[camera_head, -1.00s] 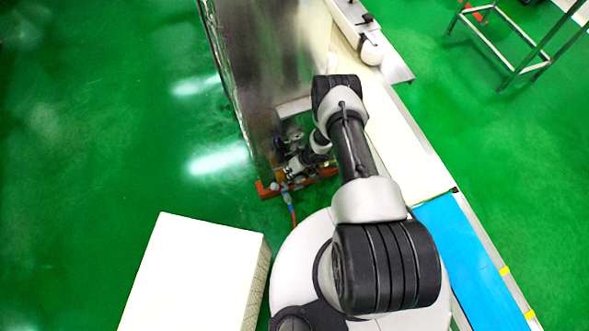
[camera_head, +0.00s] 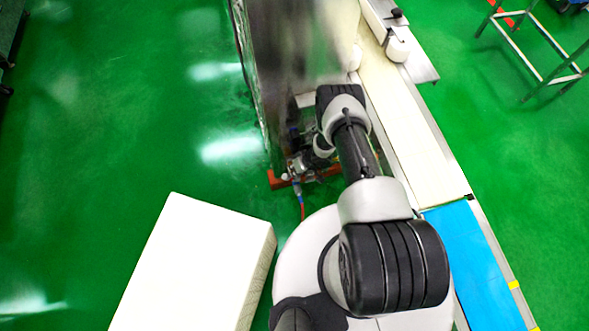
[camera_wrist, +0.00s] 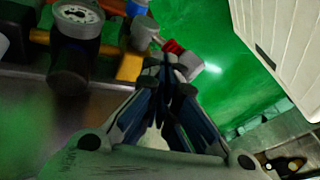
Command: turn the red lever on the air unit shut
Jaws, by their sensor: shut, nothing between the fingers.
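In the wrist view, a small red lever (camera_wrist: 173,46) shows just beyond my fingertips, beside pale grey fittings. It is partly hidden by the fingers. The air unit's round white pressure gauge (camera_wrist: 78,18) with its black body is at the upper left. My gripper (camera_wrist: 170,67) is shut with nothing held, its tips close to the lever. Whether they touch it I cannot tell. In the head view, the air unit (camera_head: 296,164) is low at the foot of the steel machine, and my arm partly covers it. The lever cannot be made out there.
The steel machine panel (camera_head: 285,60) rises behind the air unit. A white box (camera_head: 195,265) stands at the lower left, near my base. A conveyor with a blue belt section (camera_head: 475,265) runs along the right. Green floor is free on the left.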

